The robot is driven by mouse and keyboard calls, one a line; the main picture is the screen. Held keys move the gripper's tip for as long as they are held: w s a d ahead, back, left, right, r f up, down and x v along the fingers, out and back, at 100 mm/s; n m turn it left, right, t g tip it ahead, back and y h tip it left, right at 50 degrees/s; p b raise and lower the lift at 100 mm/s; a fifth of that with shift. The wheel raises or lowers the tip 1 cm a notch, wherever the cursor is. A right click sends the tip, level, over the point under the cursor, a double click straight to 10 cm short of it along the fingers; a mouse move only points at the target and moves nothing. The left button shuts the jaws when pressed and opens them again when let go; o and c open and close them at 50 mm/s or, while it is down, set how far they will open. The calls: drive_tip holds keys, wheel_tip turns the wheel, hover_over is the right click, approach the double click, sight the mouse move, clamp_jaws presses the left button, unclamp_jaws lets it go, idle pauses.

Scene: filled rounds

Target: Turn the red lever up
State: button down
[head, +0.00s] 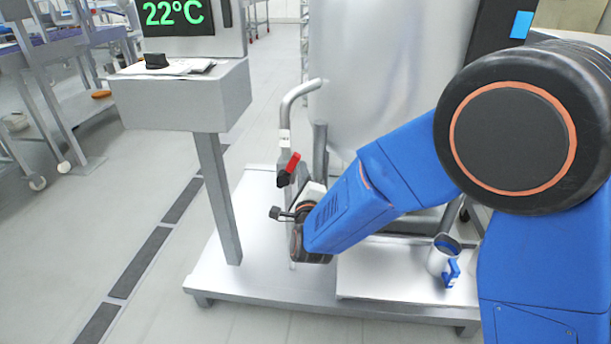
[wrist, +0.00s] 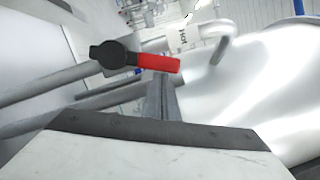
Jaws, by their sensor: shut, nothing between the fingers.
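The red lever (head: 292,163) is on a black hub on the thin upright pipe in front of the steel tank. In the head view it slants up and to the right. In the wrist view the lever (wrist: 158,62) points right from its round black hub (wrist: 110,57). My gripper (head: 276,213) is shut and empty, below the lever beside the pipe. In the wrist view my shut gripper (wrist: 160,88) shows just under the lever's red end. I cannot tell whether it touches the lever.
The curved pipe end (head: 303,91) is above the lever. The steel tank (head: 385,75) stands close behind on a metal platform (head: 225,265). A grey stand (head: 220,190) with a display (head: 180,14) is at left.

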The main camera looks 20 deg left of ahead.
sight(291, 161)
drive_tip(key=n, duration=0.1)
drive_tip(key=a+r+n, duration=0.1)
drive_tip(key=a+n+g, duration=0.1)
drive_tip(key=shift+s+r+n, duration=0.25)
drive_tip(key=shift+r+n, duration=0.15)
drive_tip(key=shift+s+a+r, duration=0.1)
drive_tip(key=shift+a+r, duration=0.1)
drive_tip(key=shift+a, duration=0.3)
